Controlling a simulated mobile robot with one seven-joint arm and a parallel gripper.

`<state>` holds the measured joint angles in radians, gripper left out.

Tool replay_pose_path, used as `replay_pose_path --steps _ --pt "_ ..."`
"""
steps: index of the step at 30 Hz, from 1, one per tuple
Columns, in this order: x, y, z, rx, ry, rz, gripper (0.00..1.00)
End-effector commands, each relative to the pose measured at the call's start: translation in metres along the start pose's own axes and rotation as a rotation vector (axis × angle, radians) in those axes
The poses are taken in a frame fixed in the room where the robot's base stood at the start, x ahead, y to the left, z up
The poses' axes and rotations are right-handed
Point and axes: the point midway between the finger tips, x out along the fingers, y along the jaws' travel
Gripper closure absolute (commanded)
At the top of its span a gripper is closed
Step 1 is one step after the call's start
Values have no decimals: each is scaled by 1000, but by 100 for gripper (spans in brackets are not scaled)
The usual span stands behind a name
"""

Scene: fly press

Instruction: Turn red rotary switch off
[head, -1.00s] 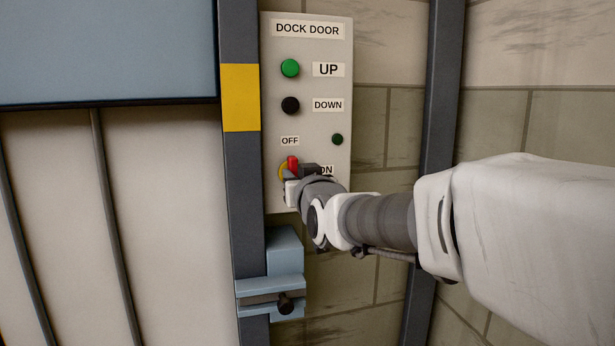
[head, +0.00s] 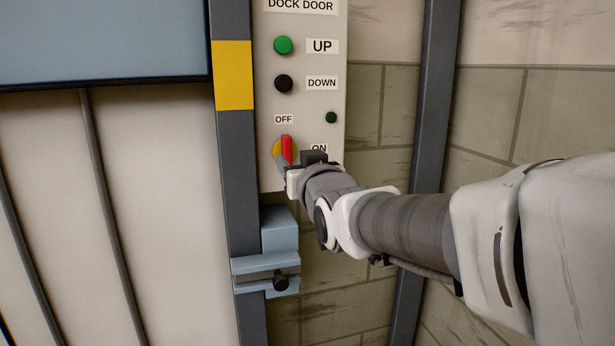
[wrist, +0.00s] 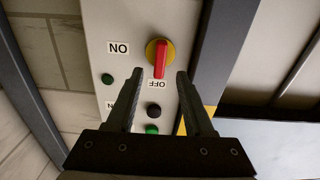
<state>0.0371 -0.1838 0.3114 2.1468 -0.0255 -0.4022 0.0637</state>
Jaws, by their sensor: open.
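The red rotary switch (head: 287,150) has a red handle on a yellow round base, low on the grey DOCK DOOR panel (head: 265,100). Its handle stands upright, pointing at the OFF label (head: 284,119). The ON label (head: 319,148) is to its right, partly covered by my gripper. In the wrist view, seen upside down, the red switch (wrist: 160,58) also points at the OFF label (wrist: 157,84). My gripper (wrist: 160,76) is open and empty there, its fingertips apart from the handle. In the head view my gripper (head: 300,168) is just below and right of the switch, hiding part of its base.
A green UP button (head: 283,45), a black DOWN button (head: 284,83) and a small dark green lamp (head: 331,117) are on the panel. A blue bracket (head: 280,235) sits below it. A dark post (head: 235,150) with a yellow band runs along its left.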

Motion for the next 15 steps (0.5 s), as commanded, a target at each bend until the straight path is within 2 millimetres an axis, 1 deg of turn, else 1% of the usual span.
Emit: replay_pose_path --steps 1,3,15 --pt "-10 -1 -3 -2 2 -1 48" --pt "-23 -1 -3 -1 3 -1 48" --pt "-90 0 -3 0 3 -1 48"
